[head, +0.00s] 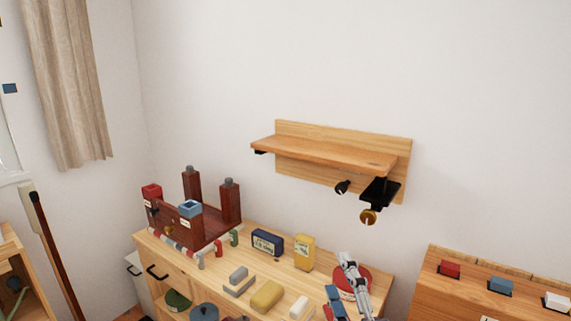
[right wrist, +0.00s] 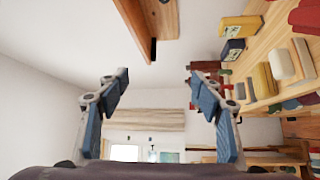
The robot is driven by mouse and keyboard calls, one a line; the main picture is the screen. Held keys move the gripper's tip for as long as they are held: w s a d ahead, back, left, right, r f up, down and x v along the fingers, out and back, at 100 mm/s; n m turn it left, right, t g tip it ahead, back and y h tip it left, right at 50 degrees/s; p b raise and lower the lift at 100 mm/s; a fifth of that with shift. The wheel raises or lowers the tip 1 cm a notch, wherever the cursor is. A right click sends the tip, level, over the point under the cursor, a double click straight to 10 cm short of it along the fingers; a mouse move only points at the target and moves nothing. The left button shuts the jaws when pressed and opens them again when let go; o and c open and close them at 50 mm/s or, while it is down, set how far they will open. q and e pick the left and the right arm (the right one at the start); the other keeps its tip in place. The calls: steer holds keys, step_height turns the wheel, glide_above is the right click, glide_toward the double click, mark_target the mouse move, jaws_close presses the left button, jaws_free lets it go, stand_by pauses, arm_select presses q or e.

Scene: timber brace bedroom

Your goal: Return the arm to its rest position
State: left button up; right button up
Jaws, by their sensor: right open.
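My right gripper (head: 337,301) shows at the bottom of the head view, in front of the right end of the wooden cabinet top. Its grey linkage and blue finger pads are partly cut off by the picture's lower edge. In the right wrist view my right gripper (right wrist: 158,82) is open, its two blue-padded fingers wide apart with nothing between them. The room's far wall and curtain show beyond the gap. My left gripper is in neither view.
The cabinet top (head: 333,270) carries a yellow box (head: 304,253), a dark blue box (head: 267,242), several blocks and a dark red wooden frame (head: 208,222). A wall shelf (head: 325,150) with black hooks hangs above. Another wooden cabinet (head: 450,292) stands at right.

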steer(key=s+d+f+m+g+h, duration=0.2)
steer(key=s+d+f+m+g, duration=0.25)
steer(key=f, duration=0.45)
steer(key=s+d+f+m+g+h, duration=0.25)
steer(key=d+f+m, duration=0.2)
steer(key=f, duration=0.35)
steer(key=s+f+m+g, duration=0.45)
steer(key=s+f, duration=0.25)
steer(key=s, duration=0.4)
steer(key=s+f+m+g, duration=0.3)
steer(key=s+f+g, duration=0.25)
steer(key=s, duration=0.55)
steer(key=s+a+x, duration=0.1)
steer(key=s+x, duration=0.1)
steer(key=x, duration=1)
steer(key=s+f+x, duration=0.1)
steer(key=s+x, duration=0.2)
steer(key=x, duration=0.9)
steer(key=s+d+f+g, duration=0.1)
steer(key=s+d+f, duration=0.2)
steer(key=s+f, duration=1.5)
steer(key=shift+d+f+y, duration=0.2)
steer(key=shift+f+y, duration=0.1)
steer(key=shift+y, duration=0.05)
steer(key=shift+n, duration=0.25)
